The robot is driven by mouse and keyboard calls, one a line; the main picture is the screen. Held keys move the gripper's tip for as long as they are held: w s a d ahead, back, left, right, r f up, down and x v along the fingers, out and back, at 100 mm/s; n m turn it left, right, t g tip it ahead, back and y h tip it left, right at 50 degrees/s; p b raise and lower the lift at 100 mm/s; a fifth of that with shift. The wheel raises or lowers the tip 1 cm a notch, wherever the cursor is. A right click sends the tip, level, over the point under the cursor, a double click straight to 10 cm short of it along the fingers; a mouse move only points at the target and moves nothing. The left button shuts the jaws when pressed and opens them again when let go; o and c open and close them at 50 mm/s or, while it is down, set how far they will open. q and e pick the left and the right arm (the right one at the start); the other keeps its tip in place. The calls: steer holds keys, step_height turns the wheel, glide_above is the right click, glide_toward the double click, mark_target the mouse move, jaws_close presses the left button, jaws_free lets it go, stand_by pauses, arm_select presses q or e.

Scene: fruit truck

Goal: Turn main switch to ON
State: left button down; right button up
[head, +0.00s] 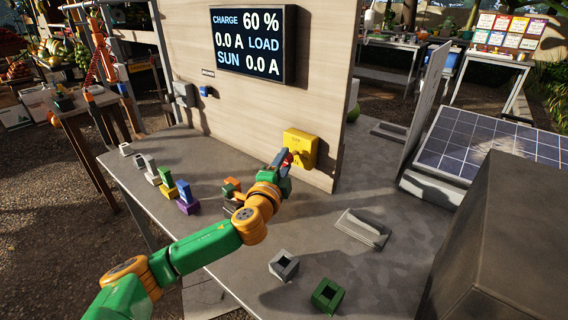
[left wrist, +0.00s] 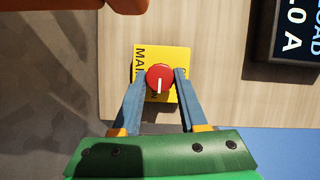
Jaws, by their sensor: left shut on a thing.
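The main switch is a yellow box (head: 302,146) on the upright wooden board, with a red round knob (left wrist: 160,77). My left gripper (head: 284,161) reaches it from the front left. In the left wrist view its two fingers (left wrist: 157,88) stand on either side of the knob and are shut on it. The knob's white mark points to the bottom of that view. The yellow plate's lettering runs sideways there and is partly hidden by the fingers. In the head view my gripper hides most of the knob. My right gripper is not in view.
A display (head: 247,43) on the board reads charge 60 %, load 0.0 A and sun 0.0 A. Coloured connector blocks (head: 167,185) lie on the grey table (head: 345,275), with a green socket block (head: 327,295) in front. A solar panel (head: 490,135) stands at the right.

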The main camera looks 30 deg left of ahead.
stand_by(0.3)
arm_select(q)
steer(key=shift+c, duration=2.2)
jaws_free()
steer(key=v, duration=0.7)
steer(key=shift+b, duration=0.45)
